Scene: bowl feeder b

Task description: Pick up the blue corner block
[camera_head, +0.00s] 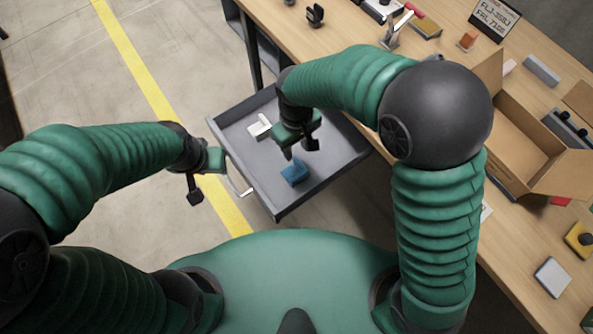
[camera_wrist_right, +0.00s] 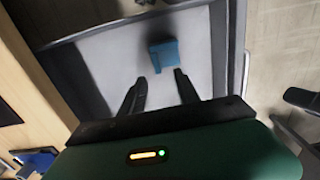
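The blue corner block (camera_head: 294,172) lies on the floor of the open grey drawer (camera_head: 338,166), toward the drawer's front corner. It also shows in the right wrist view (camera_wrist_right: 165,54), ahead of the fingertips. My right gripper (camera_head: 300,152) is above the drawer, just behind the block in the head view. Its two fingers are apart with nothing between them, and in the wrist view the gripper (camera_wrist_right: 160,80) points at the block without touching it. My left gripper (camera_head: 194,192) is outside the drawer on the left; its finger opening is not clear.
A white piece (camera_head: 260,126) lies in the drawer to the left of my right gripper. The drawer walls surround the block, and a handle (camera_head: 240,190) sticks out at the front. The wooden table (camera_head: 345,28) holds an open cardboard box (camera_head: 520,140) and several small items.

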